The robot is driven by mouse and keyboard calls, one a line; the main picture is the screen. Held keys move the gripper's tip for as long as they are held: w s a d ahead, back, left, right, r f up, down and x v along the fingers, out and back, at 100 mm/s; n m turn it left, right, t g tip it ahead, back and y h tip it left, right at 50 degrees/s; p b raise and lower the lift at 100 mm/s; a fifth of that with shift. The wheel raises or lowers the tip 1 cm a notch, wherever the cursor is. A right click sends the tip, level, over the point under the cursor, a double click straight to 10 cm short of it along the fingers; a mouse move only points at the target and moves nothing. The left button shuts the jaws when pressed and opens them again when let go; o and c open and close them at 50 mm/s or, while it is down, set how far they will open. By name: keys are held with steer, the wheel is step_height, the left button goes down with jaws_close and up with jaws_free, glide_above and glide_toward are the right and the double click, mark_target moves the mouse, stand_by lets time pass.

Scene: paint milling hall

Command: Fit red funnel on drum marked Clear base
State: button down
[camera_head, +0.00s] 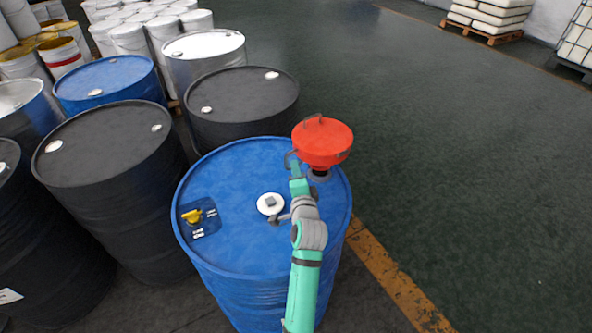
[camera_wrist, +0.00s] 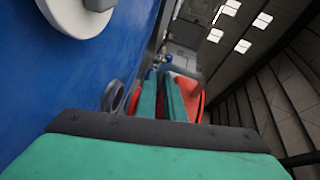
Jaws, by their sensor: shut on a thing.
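The red funnel (camera_head: 323,145) is upright over the right rim side of the blue drum (camera_head: 225,170), its lid down, with a grey loop handle on its left. My gripper (camera_head: 296,168) is shut on the funnel at that handle side. A dark round collar (camera_head: 319,176) shows under the funnel at the drum top; I cannot tell whether the spout is in it. In the wrist view the funnel (camera_wrist: 188,88) is partly hidden behind the green fingers (camera_wrist: 163,97), beside the blue drum top (camera_wrist: 60,85). No drum marking is readable.
Black drums (camera_head: 105,145) (camera_head: 243,108), another blue drum (camera_head: 110,82) and a grey drum (camera_head: 205,60) crowd the left and back.

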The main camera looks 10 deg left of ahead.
steer(key=shift+f, duration=0.1)
stand_by(0.6)
steer(key=shift+f, duration=1.65)
stand_by(0.6)
steer(key=c, duration=1.8)
jaws_free()
steer(key=shift+o, duration=0.2)
steer(key=shift+f, duration=0.1)
steer(key=shift+s, duration=0.1)
steer(key=shift+s, duration=0.1)
steer(key=v, duration=1)
steer(key=shift+s+d, duration=0.1)
steer(key=shift+s, duration=0.15)
